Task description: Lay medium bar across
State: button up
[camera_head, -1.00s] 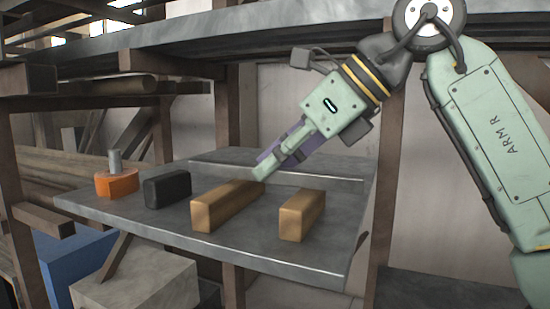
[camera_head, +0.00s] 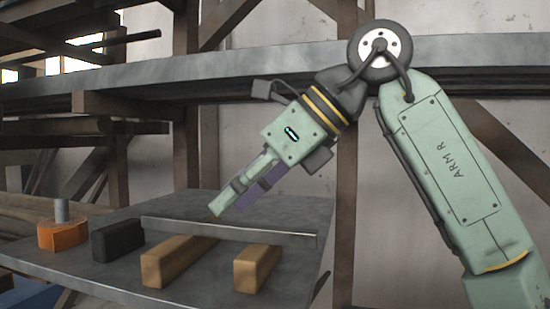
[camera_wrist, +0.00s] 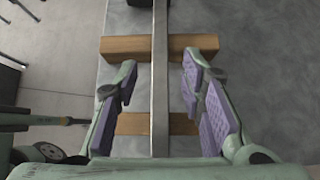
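A long grey metal bar (camera_head: 230,231) runs lengthwise along the shelf plate, behind the visible front parts of two wooden blocks, the longer one (camera_head: 170,264) at left and the shorter one (camera_head: 257,268) at right. In the wrist view the bar (camera_wrist: 160,80) passes in front of both blocks, the upper one (camera_wrist: 125,48) and the lower one (camera_wrist: 132,124). I cannot tell whether it touches them. My gripper (camera_head: 228,208) points down-left, with its fingertips just above the bar in the head view. In the wrist view its purple-padded fingers are spread, one each side of the bar with gaps.
An upper shelf (camera_head: 250,72) crosses behind my arm. Brown uprights (camera_head: 345,200) stand behind the plate.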

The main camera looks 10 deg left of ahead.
jog(key=v, duration=1)
jog(key=shift+d, duration=0.15)
